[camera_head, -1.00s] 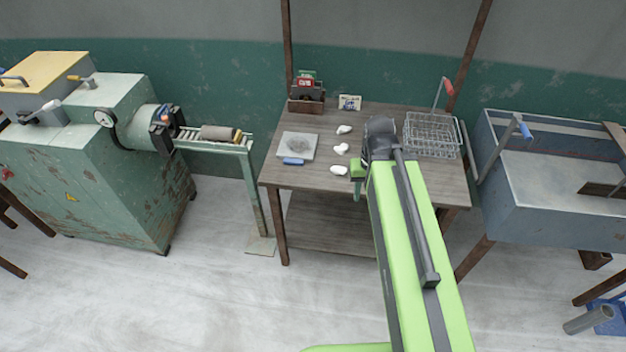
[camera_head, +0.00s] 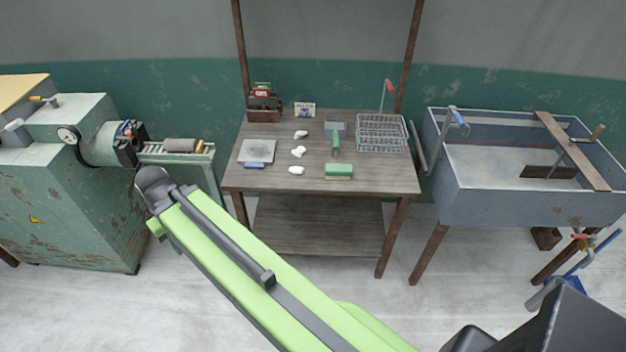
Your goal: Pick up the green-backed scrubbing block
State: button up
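The green-backed scrubbing block (camera_head: 338,170) lies on the wooden table near its front edge, right of the middle. Its top is green and a thin pale layer shows along its bottom. Nothing covers it. My lime-green arm reaches from the bottom of the picture up to the left, ending in a dark grey joint left of the table, in front of the green machine. The block is well to the right of that end, and apart from it. The fingers of my gripper do not show, so their state is hidden.
On the table (camera_head: 395,180) are white lumps (camera_head: 298,152), a grey slab with a blue edge (camera_head: 258,152), a green-handled tool (camera_head: 336,143), a wire basket (camera_head: 382,133) and a small crate (camera_head: 264,104). A green machine (camera_head: 70,190) stands left, a sink (camera_head: 500,190) right.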

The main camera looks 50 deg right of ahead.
aim_at(336, 171)
jog(key=z, duration=0.35)
jog(key=i, duration=1)
jog(key=u, duration=0.3)
